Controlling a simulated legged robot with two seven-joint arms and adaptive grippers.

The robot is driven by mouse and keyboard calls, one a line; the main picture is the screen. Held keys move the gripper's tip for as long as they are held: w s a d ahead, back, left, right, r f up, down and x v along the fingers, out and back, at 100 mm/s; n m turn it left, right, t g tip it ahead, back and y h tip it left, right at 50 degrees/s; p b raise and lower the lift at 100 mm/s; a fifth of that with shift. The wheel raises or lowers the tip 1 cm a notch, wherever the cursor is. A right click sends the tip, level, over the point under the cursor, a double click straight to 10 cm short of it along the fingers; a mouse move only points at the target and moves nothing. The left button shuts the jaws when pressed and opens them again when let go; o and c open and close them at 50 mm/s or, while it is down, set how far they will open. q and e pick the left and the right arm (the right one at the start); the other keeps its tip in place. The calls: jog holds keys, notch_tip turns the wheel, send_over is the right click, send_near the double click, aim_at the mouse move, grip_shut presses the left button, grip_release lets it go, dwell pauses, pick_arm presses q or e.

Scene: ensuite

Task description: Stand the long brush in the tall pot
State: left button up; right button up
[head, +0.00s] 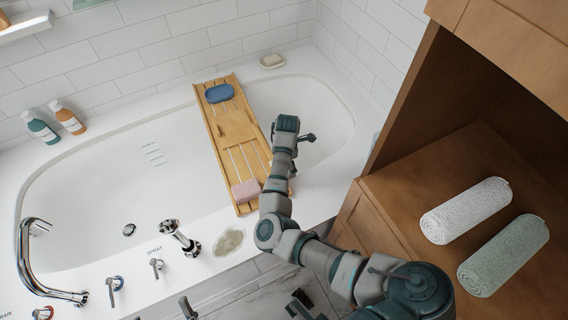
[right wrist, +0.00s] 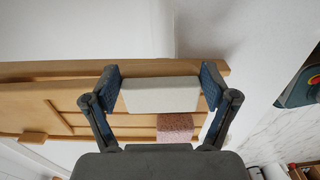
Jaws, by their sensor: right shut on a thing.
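My right gripper (head: 305,137) is over the tub near the right side of the wooden bath tray. In the right wrist view the right gripper (right wrist: 160,82) is shut on a pale, block-shaped thing (right wrist: 160,97), with one finger pad at each end. I cannot tell from its visible face whether this is part of the long brush. I make out no long brush and no tall pot in either view.
The bath tray (head: 220,132) spans the white tub (head: 90,190) with a blue item (head: 219,93) and a pink block (head: 246,190). Two bottles (head: 55,121) stand on the rim at left. Two rolled towels (head: 466,210) lie on the wooden cabinet at right. Chrome taps (head: 45,260) line the front.

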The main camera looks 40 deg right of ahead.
jog(key=shift+a+r, duration=0.35)
jog(key=shift+a, duration=0.45)
jog(key=shift+f, duration=0.15)
jog(key=shift+d+f, duration=0.35)
jog(key=shift+f, duration=0.05)
jog(key=o, duration=1)
jog(key=shift+d+f, duration=0.1)
jog(key=shift+d, duration=0.1)
jog(key=shift+o, duration=0.8)
jog(key=shift+d, duration=0.1)
jog(key=shift+a+r, duration=0.3)
jog(key=shift+a, duration=0.15)
jog(key=shift+r, duration=0.35)
jog(key=r+p, duration=0.1)
jog(key=r, duration=0.1)
jog(key=r+p, duration=0.1)
jog(key=r, duration=0.2)
jog(key=shift+w+d+r, duration=0.1)
jog(key=shift+d+r, duration=0.1)
jog(key=shift+r, duration=0.1)
pick_arm(q)
notch_tip(320, 180, down, 7)
jog(key=w+a+g+y+p, duration=0.1)
jog(key=g, duration=0.5)
jog(key=shift+a, duration=0.4)
pick_arm(e)
notch_tip(320, 180, up, 6)
jog(key=shift+r, duration=0.2)
